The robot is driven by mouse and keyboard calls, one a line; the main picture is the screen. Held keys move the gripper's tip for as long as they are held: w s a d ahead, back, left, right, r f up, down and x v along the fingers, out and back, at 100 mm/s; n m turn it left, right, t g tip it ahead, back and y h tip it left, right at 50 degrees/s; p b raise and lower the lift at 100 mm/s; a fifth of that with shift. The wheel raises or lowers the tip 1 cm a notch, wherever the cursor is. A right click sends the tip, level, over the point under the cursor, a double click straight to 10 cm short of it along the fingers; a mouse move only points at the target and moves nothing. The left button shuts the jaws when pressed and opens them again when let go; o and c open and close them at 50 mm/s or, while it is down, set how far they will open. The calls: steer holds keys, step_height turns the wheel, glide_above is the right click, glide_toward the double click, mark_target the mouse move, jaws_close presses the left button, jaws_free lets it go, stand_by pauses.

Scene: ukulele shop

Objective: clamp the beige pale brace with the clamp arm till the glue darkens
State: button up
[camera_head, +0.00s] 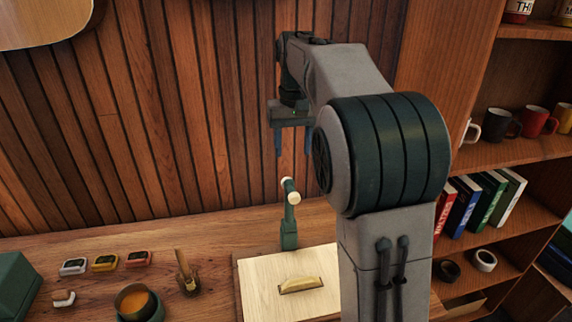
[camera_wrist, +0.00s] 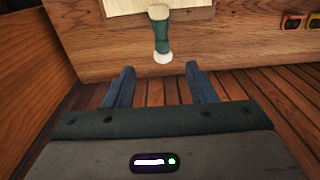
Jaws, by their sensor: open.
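The beige pale brace (camera_head: 301,285) lies on a light wooden board (camera_head: 262,271) on the bench, with a dark yellowish line along its lower edge. The clamp (camera_head: 289,235) stands at the board's back edge. It is a green post with a pale-tipped arm (camera_head: 290,190) tilted up, apart from the brace. My gripper (camera_head: 292,142) hangs above and behind the clamp, fingers apart and empty. In the wrist view the open fingers (camera_wrist: 160,88) point toward the green clamp (camera_wrist: 161,35) and its white tip. The brace is not in the wrist view.
A shelf with mugs (camera_head: 535,121) and books (camera_head: 487,203) stands right. A plank wall (camera_head: 150,110) rises behind.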

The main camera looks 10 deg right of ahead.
mark_target(287, 178)
steer(key=w+f+p, duration=0.1)
steer(key=f, duration=0.2)
steer(key=w+f, duration=0.1)
steer(key=f, duration=0.3)
steer(key=w+f+p, duration=0.1)
steer(key=f, duration=0.3)
steer(key=shift+w+a+f+p, duration=0.15)
steer(key=shift+a+f+p, duration=0.1)
steer(key=shift+a+p, duration=0.05)
jaws_close()
